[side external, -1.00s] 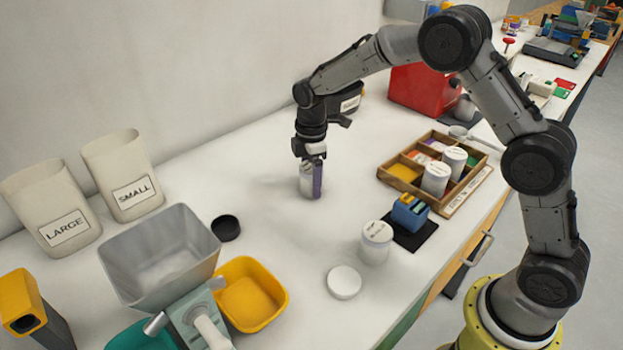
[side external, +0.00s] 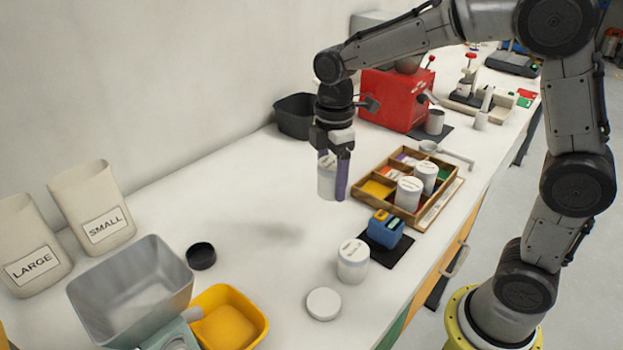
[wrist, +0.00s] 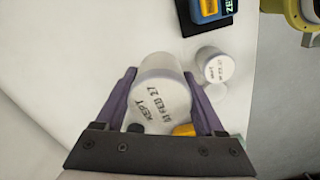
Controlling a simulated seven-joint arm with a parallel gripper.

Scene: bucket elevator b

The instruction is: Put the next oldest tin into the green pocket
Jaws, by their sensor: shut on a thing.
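My gripper (side external: 334,186) is shut on a white tin (side external: 326,178), holding it upright above the table, left of the wooden tray (side external: 362,203). In the wrist view the tin (wrist: 160,98) sits between the purple fingers; its lid reads something like "KEPT 03 FEB 27". The tray has coloured pockets; the green pocket (side external: 444,174) is at its right side, partly hidden by a tin. Two white tins stand in the tray, one nearer (side external: 408,194) and one farther (side external: 426,176). Another white tin (side external: 352,262) stands on the table; its lid writing is too small to read.
A blue box (side external: 385,229) on a black mat stands between the loose tin and tray. A white lid (side external: 323,304), black lid (side external: 201,256), yellow bin (side external: 235,315) and grey hopper (side external: 130,285) are nearer. A red machine (side external: 392,98) stands behind. The table left of the tray is clear.

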